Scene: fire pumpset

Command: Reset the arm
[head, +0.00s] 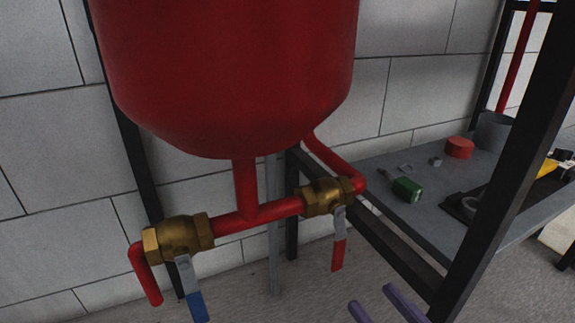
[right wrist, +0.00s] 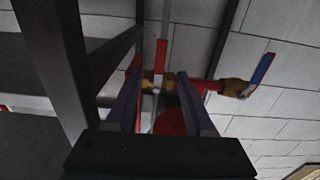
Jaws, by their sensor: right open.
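My right gripper (head: 380,302) shows at the bottom edge of the head view as two purple fingers, apart with nothing between them. In the right wrist view the gripper (right wrist: 160,88) is also open and empty. The red-handled brass valve (head: 322,197) is above and left of the fingers in the head view, apart from them. Its red handle (head: 338,255) hangs down; it also shows beyond the fingertips in the right wrist view (right wrist: 161,58). My left gripper is in neither view.
A red tank (head: 235,70) joins red pipework (head: 248,212). A second brass valve (head: 180,236) has a blue handle (head: 195,301) hanging down. A dark frame post (head: 505,165) and a grey shelf (head: 400,212) with a green object (head: 407,189) and a red cylinder (head: 459,148) stand right.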

